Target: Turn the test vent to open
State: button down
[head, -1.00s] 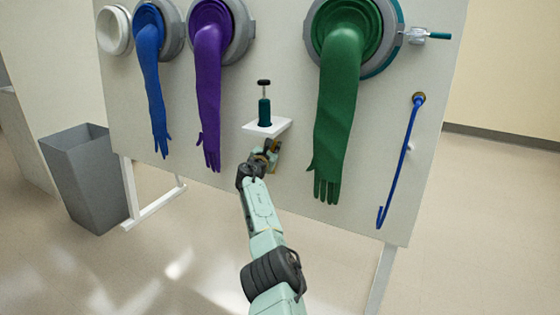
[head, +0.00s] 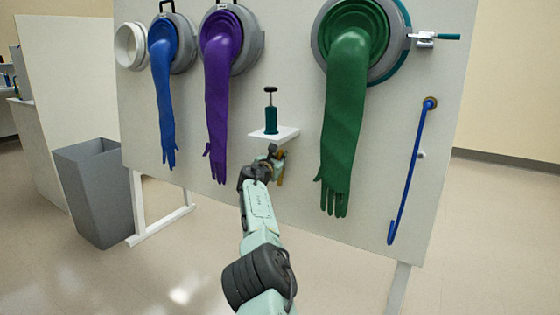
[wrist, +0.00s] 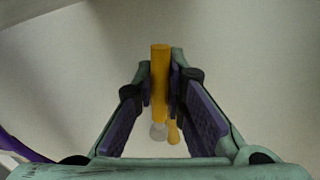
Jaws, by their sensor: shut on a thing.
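A yellow bar (wrist: 160,80), which looks like the vent's handle, stands between my gripper's fingers in the wrist view. My gripper (wrist: 161,82) is shut on it, with a finger pad on each side. A smaller yellow piece (wrist: 173,132) and a pale round part (wrist: 157,131) show lower between the fingers. In the head view my gripper (head: 274,165) is at the panel just under the small white shelf, and a yellow-brown piece (head: 280,181) shows beside it. The fingers hide most of the vent, so its setting cannot be read.
The panel (head: 300,190) carries blue (head: 166,100), purple (head: 217,110) and green (head: 345,130) gloves. A teal pump-like bottle (head: 271,120) stands on the white shelf (head: 284,134). A blue hooked rod (head: 410,170) hangs at right; a grey bin (head: 95,190) stands at left.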

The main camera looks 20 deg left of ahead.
jog(key=shift+s+a+f, duration=0.1)
jog(key=shift+s+a, duration=0.05)
jog(key=shift+a, duration=0.1)
jog(key=c, duration=1.9)
grip_release()
jog(key=shift+s, duration=0.1)
jog(key=shift+o, duration=1.3)
jog(key=shift+d, duration=0.15)
jog(key=p, duration=0.3)
jog(key=shift+w+r, duration=0.35)
jog(key=shift+w, duration=0.05)
